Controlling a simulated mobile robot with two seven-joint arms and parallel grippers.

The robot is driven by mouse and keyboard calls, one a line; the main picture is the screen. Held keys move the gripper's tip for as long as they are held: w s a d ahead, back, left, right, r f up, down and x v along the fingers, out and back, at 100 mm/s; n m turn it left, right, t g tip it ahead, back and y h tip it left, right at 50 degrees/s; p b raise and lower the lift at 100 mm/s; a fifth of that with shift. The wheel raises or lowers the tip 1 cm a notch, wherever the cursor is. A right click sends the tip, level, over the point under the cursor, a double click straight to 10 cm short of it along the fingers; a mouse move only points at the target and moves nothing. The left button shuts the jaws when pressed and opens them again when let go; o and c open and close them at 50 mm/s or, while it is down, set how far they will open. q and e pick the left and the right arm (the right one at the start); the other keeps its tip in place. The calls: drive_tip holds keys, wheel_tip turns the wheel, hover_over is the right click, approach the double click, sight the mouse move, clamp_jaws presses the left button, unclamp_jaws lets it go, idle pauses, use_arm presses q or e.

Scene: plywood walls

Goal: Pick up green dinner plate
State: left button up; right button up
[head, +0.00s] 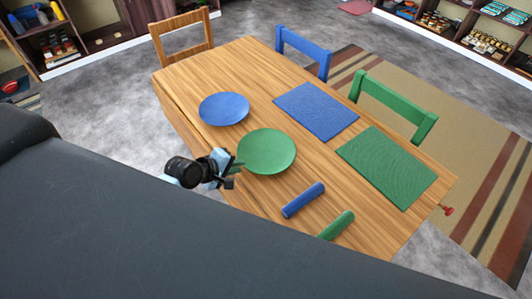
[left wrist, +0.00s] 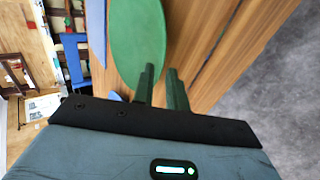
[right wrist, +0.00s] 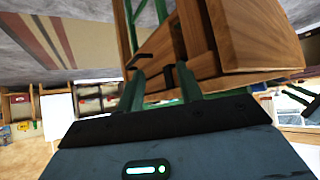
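The green dinner plate (head: 266,151) lies flat on the wooden table (head: 215,65), near its left long edge. It also shows in the left wrist view (left wrist: 137,35), just ahead of the fingers. My left gripper (head: 233,170) is at the plate's near-left rim. In the left wrist view its fingers (left wrist: 161,75) are apart with a narrow gap, and the left finger overlaps the plate's rim. I cannot tell whether they touch it. My right gripper (right wrist: 157,83) is open and empty, low beside the table's wooden side (right wrist: 255,35); the head view does not show it.
A blue plate (head: 224,109) lies behind the green one. Blue (head: 316,111) and green (head: 386,166) placemats lie to the right. Blue (head: 303,199) and green (head: 337,226) rolls lie nearer me. Chairs, including a green one (head: 393,102), stand around the table.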

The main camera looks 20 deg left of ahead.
sight(243, 173)
use_arm(q)
drive_tip(key=shift+x, duration=1.7)
clamp_jaws()
drive_tip(key=shift+r, duration=0.1)
